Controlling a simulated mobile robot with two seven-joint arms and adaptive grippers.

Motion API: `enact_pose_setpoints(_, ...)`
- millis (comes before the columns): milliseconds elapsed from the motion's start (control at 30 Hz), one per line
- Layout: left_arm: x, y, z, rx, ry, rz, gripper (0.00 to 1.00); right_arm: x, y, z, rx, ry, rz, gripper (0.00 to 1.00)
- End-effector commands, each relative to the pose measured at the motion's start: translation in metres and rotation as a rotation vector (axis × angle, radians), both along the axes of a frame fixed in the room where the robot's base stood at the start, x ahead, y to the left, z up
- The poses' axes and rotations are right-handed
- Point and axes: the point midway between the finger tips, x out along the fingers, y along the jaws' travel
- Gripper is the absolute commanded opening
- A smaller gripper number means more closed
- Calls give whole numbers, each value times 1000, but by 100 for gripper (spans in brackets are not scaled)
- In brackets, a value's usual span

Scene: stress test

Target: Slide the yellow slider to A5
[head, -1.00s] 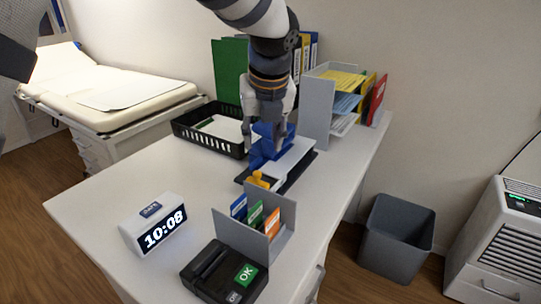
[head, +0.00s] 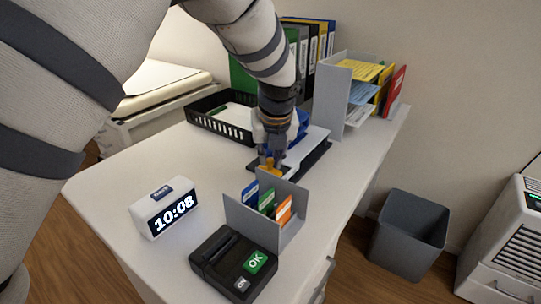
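The yellow slider (head: 267,171) sits at the near end of a dark-based device (head: 316,158) with a white top and a blue part (head: 301,122), toward the back of the white desk. My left gripper (head: 272,163) points down at the slider, its fingertips at or very close to it. The fingers partly cover the slider, and I cannot tell whether they grip it. The blue part is partly hidden behind the gripper. No A5 marking can be read. My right gripper is not in view.
A grey divider with coloured cards (head: 292,232) stands just in front of the slider. A black OK terminal (head: 229,261), a clock (head: 163,212), a black basket (head: 219,128) and a grey file rack (head: 331,99) are around. The desk's left middle is clear.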

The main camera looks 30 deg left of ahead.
Motion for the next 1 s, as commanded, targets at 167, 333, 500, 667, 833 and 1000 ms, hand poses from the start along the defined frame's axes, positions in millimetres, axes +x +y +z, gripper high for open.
enact_pose_setpoints(167,0,0,0,-1,1,0,0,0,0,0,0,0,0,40)
enact_pose_setpoints(333,21,-4,-8,-2,7,-3,0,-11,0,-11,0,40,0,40)
enact_pose_setpoints(500,41,-6,-6,-1,6,-1,0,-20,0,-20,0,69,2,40)
enact_pose_setpoints(667,42,-6,-2,-1,3,-1,0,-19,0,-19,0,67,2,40)
enact_pose_setpoints(833,42,-6,-2,-1,3,0,23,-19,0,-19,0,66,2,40)
enact_pose_setpoints(1000,42,-6,-1,0,2,0,37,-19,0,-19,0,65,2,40)
